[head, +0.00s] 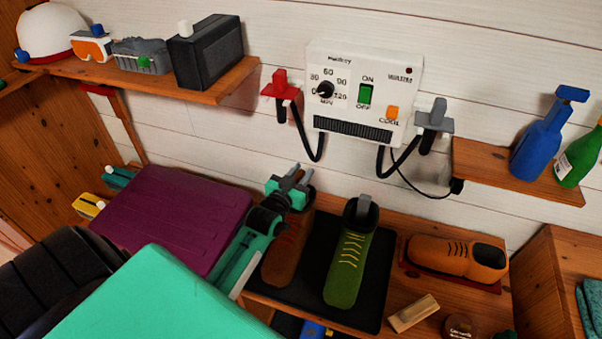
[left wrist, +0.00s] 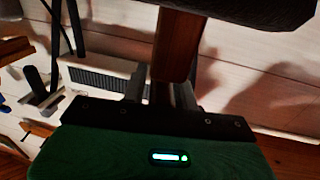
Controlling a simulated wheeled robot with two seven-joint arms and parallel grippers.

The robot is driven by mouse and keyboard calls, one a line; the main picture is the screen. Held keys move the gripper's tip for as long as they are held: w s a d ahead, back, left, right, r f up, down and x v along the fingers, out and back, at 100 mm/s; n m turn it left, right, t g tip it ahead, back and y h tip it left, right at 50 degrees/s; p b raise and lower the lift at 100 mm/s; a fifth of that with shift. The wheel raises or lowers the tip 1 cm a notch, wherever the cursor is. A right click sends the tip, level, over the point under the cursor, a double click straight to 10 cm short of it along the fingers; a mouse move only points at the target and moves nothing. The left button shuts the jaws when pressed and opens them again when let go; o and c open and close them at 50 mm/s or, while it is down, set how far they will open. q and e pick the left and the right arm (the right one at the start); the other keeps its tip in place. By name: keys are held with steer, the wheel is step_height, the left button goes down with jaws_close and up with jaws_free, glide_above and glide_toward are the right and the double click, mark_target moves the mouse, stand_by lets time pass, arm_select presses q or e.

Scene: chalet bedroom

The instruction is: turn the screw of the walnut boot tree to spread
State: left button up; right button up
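A brown boot-shaped piece, which I take for the walnut boot tree (head: 281,261), stands on a black mat (head: 316,237), left of a green boot (head: 347,268) with yellow laces. My left gripper (head: 292,181) is at its upper end and hides that part, so I cannot make out the screw. In the left wrist view a brown upright piece (left wrist: 181,45) comes down from the top edge towards the two fingers (left wrist: 160,92). The fingers stand apart; I see no clear grip on the piece. My right gripper is not in view.
A white dryer box (head: 363,90) with hanging black cables is on the wall behind. An orange-brown shoe (head: 440,254), a wooden block (head: 413,313) and a round tin (head: 460,327) lie to the right. A purple slab (head: 175,215) is at left.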

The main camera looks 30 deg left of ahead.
arm_select(q)
steer(key=shift+o, duration=1)
steer(key=s+d+b, duration=0.1)
steer(key=s+b, duration=0.1)
steer(key=s, duration=1.1)
steer(key=shift+s, duration=0.4)
steer(key=shift+d, duration=0.1)
